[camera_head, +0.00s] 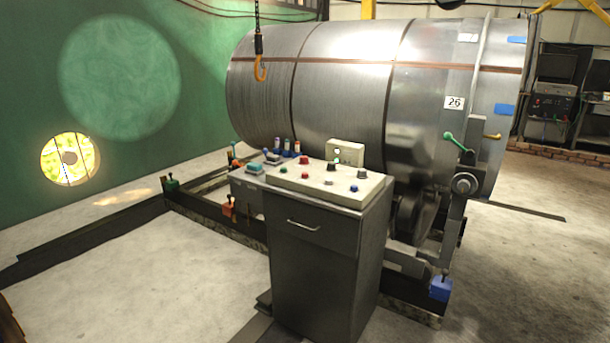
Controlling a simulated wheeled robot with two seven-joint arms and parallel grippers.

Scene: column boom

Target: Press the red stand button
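A grey control stand (312,262) with a sloped, pale top panel (347,196) stands in the middle of the view. A larger red button (306,160) sits near the panel's back left edge. A smaller red button (305,175) is nearer the front. Dark knobs (332,167) with reddish parts, another dark knob (362,174) and a blue button (354,188) sit to the right. I cannot tell from the picture which red one is called the stand button. Neither of my grippers is in view, and nothing covers the panel.
A large metal drum (330,90) on a low dark frame (215,212) stands behind the stand. A lower box (250,188) with coloured controls adjoins it at left. A hook (260,68) hangs above. Concrete floor (150,275) is open at left and right (530,265).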

